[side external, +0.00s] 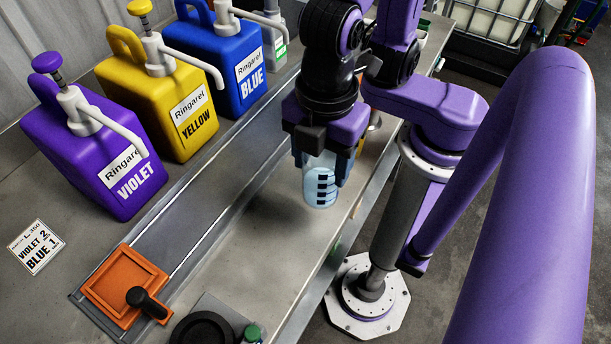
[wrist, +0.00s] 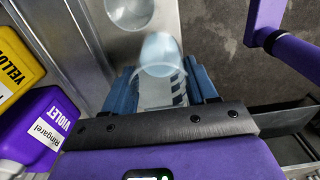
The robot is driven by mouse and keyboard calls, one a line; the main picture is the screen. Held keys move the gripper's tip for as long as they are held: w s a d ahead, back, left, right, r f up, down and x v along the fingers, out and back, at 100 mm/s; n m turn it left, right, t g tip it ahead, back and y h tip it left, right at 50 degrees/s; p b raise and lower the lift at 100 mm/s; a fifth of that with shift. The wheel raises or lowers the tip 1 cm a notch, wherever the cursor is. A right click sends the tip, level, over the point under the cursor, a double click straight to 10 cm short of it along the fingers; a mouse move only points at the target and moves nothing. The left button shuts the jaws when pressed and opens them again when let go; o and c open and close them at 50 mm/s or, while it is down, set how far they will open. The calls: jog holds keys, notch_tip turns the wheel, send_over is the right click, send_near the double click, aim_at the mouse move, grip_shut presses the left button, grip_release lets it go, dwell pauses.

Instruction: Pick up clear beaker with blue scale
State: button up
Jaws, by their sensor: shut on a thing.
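The clear beaker with a blue scale (side external: 321,190) is held upright or nearly so by my gripper (side external: 321,168). Its dark blue marks face the side camera, and its upper part is hidden by my gripper. It appears to hang above the steel bench (side external: 250,245). In the wrist view the beaker (wrist: 162,58) sits between the two blue fingers of my gripper (wrist: 163,84), which are shut on it from both sides.
Violet (side external: 105,150), yellow (side external: 165,105) and blue (side external: 228,60) pump jugs stand along the back. An orange plate with a black handle (side external: 125,285) lies at the front left. A round pale shape (wrist: 130,10) shows on the metal; I cannot tell whether it is a reflection.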

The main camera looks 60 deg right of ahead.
jog(key=s+d+r, duration=0.5)
jog(key=d, duration=0.3)
jog(key=shift+s+d, duration=0.15)
jog(key=shift+s, duration=0.1)
jog(key=shift+r, duration=0.1)
jog(key=w+a+r+m, duration=0.2)
jog(key=w+a+m, duration=0.6)
jog(key=a, duration=0.4)
jog(key=w+a+r+m, duration=0.2)
jog(key=w+a+m, duration=0.3)
jog(key=w+a, duration=0.55)
jog(key=shift+w+a+f, duration=1.1)
jog(key=shift+a+f, duration=1.1)
jog(key=shift+f, duration=0.05)
jog(key=shift+w+a+f, duration=1.15)
jog(key=shift+a+f, duration=1.05)
jog(key=shift+f, duration=0.05)
jog(key=shift+w+a+f, duration=1.1)
jog(key=shift+a+f, duration=1.1)
jog(key=shift+f, duration=0.05)
jog(key=shift+f+m, duration=0.15)
jog(key=shift+m, duration=0.15)
